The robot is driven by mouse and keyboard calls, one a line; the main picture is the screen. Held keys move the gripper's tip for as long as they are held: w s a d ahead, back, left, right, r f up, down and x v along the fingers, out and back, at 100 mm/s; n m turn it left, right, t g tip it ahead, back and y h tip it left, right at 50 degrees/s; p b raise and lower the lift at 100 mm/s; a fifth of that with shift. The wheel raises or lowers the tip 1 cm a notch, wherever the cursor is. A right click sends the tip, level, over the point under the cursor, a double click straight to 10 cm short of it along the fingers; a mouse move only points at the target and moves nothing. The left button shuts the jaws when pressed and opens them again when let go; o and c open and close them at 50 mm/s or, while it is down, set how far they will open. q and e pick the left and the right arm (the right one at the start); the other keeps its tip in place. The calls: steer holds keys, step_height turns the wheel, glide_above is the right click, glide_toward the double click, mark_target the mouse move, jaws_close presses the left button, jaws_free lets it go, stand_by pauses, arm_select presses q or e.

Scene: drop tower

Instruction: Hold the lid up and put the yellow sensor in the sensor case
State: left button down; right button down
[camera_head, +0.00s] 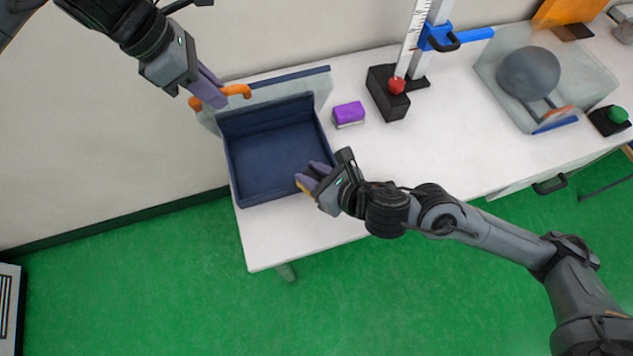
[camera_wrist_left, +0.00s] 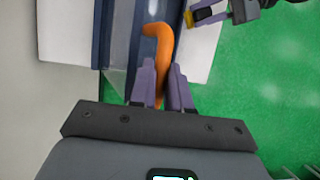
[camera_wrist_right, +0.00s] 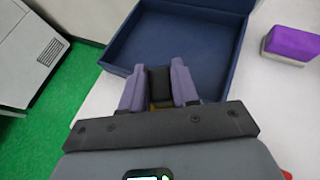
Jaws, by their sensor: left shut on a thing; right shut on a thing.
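The sensor case (camera_head: 238,172) is an open dark-blue box at the table's left end, its inside empty. Its lid (camera_head: 318,86) stands raised along the back, with an orange handle (camera_wrist_left: 159,52). My left gripper (camera_head: 221,97) is shut on that handle; its fingers also show in the left wrist view (camera_wrist_left: 163,85). My right gripper (camera_head: 301,178) is shut on the yellow sensor (camera_head: 306,187) over the case's front right corner. In the right wrist view a dark part of the sensor (camera_wrist_right: 160,80) shows between the fingers, with a little yellow below it.
A purple block (camera_head: 348,114) lies right of the case. Behind it stands a drop tower with a black base (camera_head: 388,92) and a red ball (camera_head: 397,85). A clear bin (camera_head: 590,84) holding a grey ball (camera_head: 529,74) is at the right. The table front is clear.

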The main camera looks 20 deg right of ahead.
steer(key=w, duration=0.2)
steer(key=w+f, duration=0.1)
steer(key=w, duration=0.2)
steer(key=w+f, duration=0.1)
steer(key=w, duration=0.2)
steer(key=shift+f, duration=1.6)
steer(key=shift+f, duration=0.55)
steer(key=c, duration=0.8)
jaws_free()
steer(key=v, duration=1.2)
steer(key=shift+s, duration=0.1)
